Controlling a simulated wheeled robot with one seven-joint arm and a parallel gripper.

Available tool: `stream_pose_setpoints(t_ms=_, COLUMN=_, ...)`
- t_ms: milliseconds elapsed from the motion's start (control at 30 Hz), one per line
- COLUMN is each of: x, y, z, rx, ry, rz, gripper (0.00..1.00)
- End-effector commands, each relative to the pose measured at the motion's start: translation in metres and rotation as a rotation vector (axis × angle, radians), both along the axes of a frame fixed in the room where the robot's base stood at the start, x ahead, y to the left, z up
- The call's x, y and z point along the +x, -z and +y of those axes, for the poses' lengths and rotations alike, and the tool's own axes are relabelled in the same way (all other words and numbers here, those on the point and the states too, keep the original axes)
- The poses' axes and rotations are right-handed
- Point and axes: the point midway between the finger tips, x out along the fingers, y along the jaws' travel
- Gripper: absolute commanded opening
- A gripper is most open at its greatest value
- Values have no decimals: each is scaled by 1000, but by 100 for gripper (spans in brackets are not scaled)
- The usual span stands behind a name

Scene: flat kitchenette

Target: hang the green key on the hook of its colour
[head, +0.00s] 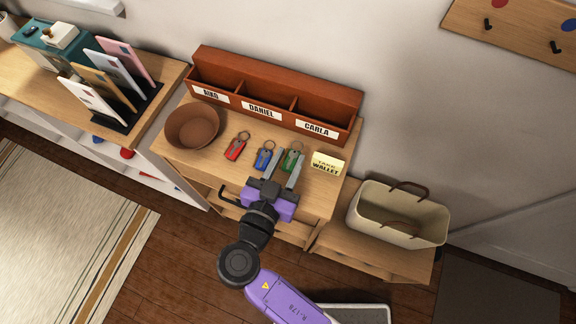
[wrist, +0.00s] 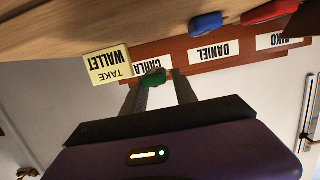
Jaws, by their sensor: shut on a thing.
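The green key (head: 292,158) has a green fob and a metal ring. It is at the tips of my gripper (head: 286,163), above the wooden cabinet top. In the wrist view the green fob (wrist: 152,78) shows between the fingertips (wrist: 156,80), and the jaws are shut on it. A wooden hook board (head: 520,30) is on the wall at top right. It shows dark hooks (head: 488,25) under a red dot and a blue dot. No green-marked hook is in view; the board is cut off by the frame edge.
A red key (head: 236,147) and a blue key (head: 265,156) lie left of the green one. A brown bowl (head: 192,128), a labelled letter sorter (head: 275,95) and a yellow note (head: 327,162) are around them. A cream basket (head: 398,216) stands on the lower shelf at right.

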Motion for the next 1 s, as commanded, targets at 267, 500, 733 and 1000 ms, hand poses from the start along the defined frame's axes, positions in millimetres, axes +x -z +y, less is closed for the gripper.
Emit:
stream_pose_setpoints(t_ms=267, x=0, y=33, z=0, rx=-4, ry=0, rz=2, gripper=0)
stream_pose_setpoints(t_ms=500, x=0, y=46, z=0, rx=0, ry=0, rz=-1, gripper=0)
stream_pose_setpoints(t_ms=733, x=0, y=48, z=0, rx=0, ry=0, rz=0, gripper=0)
stream_pose_setpoints(t_ms=1000, x=0, y=49, z=0, rx=0, ry=0, rz=0, gripper=56)
